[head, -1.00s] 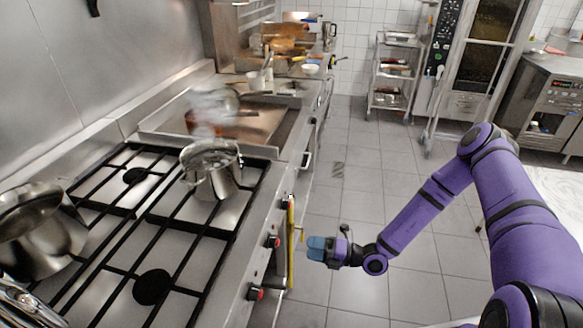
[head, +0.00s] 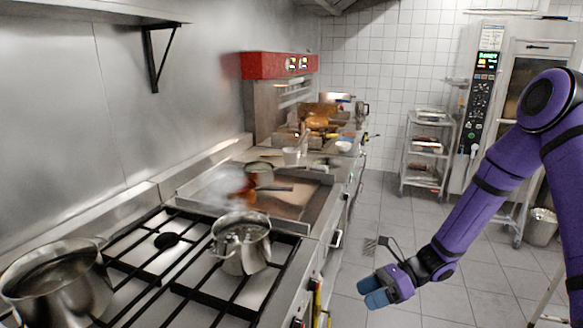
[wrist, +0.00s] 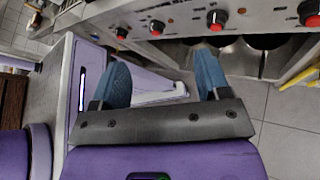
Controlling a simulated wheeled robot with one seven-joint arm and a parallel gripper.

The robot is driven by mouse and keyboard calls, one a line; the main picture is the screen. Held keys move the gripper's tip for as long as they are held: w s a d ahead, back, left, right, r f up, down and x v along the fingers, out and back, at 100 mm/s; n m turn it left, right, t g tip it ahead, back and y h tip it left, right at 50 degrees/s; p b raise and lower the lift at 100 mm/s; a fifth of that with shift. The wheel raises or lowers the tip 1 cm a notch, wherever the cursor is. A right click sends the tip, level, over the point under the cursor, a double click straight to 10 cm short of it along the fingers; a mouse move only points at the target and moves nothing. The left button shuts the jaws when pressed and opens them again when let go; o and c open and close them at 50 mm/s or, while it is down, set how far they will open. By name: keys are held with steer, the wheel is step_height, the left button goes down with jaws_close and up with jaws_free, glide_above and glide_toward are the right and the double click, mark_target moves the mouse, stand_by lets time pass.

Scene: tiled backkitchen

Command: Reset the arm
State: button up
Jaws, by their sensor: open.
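My purple arm reaches in from the right in the head view. Its gripper (head: 377,290) has blue fingers and hangs over the tiled floor, to the right of the stove front. In the wrist view my gripper (wrist: 163,78) shows its two blue fingers spread apart with nothing held between them. The stove front with red-marked knobs (wrist: 216,20) lies beyond the fingertips.
A gas stove with black grates (head: 165,285) carries a steel pot (head: 240,243) and a larger pot (head: 58,285). A yellow towel or bar (head: 317,300) is at the stove front. A steel trolley (head: 427,150) and an oven (head: 530,85) stand behind. The floor (head: 445,215) between is clear.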

steer(key=s+d+r+n+h, duration=0.2)
steer(key=s+r+n+h, duration=0.1)
steer(key=r+n, duration=0.3)
steer(key=s+d+r+n+t+h, duration=0.1)
steer(key=s+d+r+n+h, duration=0.15)
steer(key=r, duration=0.65)
steer(key=s+d+r+n+h, duration=0.1)
steer(key=s+r+n+h, duration=0.3)
steer(key=r, duration=0.3)
steer(key=s+d+r+n+t+h, duration=0.2)
steer(key=s+d+r+n+t, duration=0.1)
steer(key=s+r, duration=0.3)
steer(key=s+d+r+n+t+h, duration=0.2)
steer(key=s+d+r+n+t, duration=0.1)
steer(key=s+r+n, duration=0.2)
steer(key=shift+s+r+n+t, duration=0.4)
steer(key=shift+s+r, duration=0.25)
steer(key=shift+s, duration=0.25)
